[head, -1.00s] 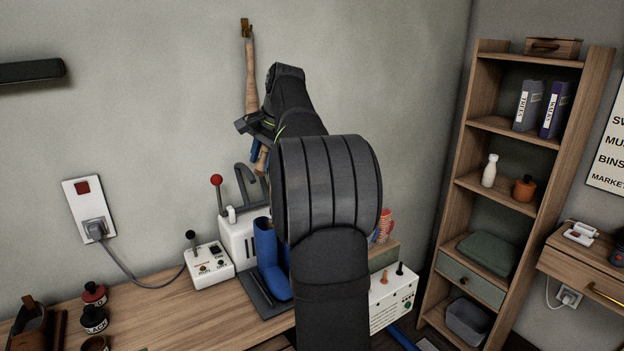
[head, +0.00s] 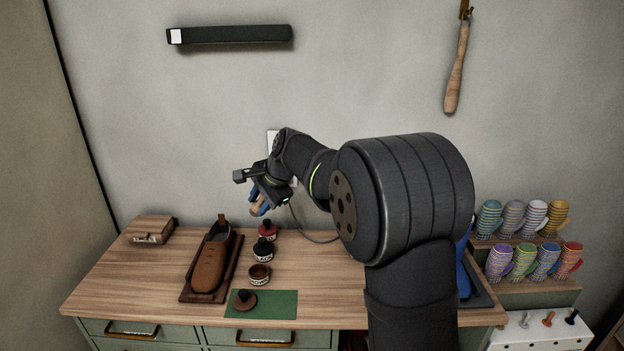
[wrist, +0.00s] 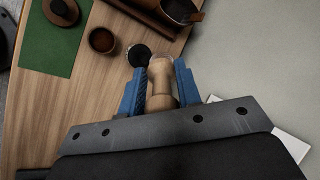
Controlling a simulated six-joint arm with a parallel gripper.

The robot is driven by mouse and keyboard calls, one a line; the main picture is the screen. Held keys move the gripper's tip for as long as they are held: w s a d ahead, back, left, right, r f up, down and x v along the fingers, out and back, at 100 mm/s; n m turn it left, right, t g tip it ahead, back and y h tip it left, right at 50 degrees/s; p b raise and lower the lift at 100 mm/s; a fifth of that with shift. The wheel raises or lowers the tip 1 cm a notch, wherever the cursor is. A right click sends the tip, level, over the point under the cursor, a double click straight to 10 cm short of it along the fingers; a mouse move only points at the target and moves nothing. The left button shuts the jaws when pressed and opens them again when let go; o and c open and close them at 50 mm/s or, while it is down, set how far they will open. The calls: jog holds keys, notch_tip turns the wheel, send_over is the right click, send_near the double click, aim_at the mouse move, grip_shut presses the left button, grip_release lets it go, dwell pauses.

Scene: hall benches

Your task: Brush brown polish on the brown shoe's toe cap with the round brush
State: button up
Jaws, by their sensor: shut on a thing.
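My gripper (head: 263,198) is shut on a pale wooden piece, apparently the round brush (head: 258,209), above the bench near the jars. In the wrist view the blue fingers clasp its turned handle (wrist: 160,92); its bristles cannot be made out. The brown shoe (head: 208,268) rests on a dark brown tray (head: 231,268), left of my gripper and apart from it. The open jar of brown polish (head: 259,273) stands right of the shoe and also shows in the wrist view (wrist: 102,40).
A black jar (head: 263,250) and a red jar (head: 267,230) stand behind the brown one. A round lid (head: 244,300) lies on a green mat (head: 275,304) at the front. A wooden box (head: 150,231) sits back left. Several striped mugs (head: 498,262) stand far right.

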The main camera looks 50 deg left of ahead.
jog(key=s+a+f+n+g, duration=0.1)
jog(key=s+a+f, duration=0.15)
jog(key=s, duration=0.65)
jog(key=s+a+f+g, duration=0.15)
jog(key=s+f, duration=0.25)
jog(key=s, duration=0.5)
jog(key=shift+t, duration=0.35)
jog(key=shift+w+a+f, duration=0.15)
jog(key=shift+a+f, duration=0.1)
jog(key=shift+f, duration=0.65)
jog(key=shift+w+a+f, duration=0.2)
jog(key=shift+f, duration=0.75)
jog(key=shift+w+a+f, duration=0.15)
jog(key=shift+a+f, duration=0.1)
jog(key=shift+f, duration=0.65)
jog(key=shift+w+a+f+n, duration=0.1)
jog(key=shift+f+n, duration=0.2)
jog(key=shift+f, duration=0.25)
jog(key=shift+w, duration=0.1)
jog(key=shift+w+d+r, duration=0.15)
jog(key=shift+w+d, duration=0.85)
jog(key=shift+d, duration=0.1)
jog(key=shift+w+d, duration=1.15)
jog(key=shift+s+a, duration=0.1)
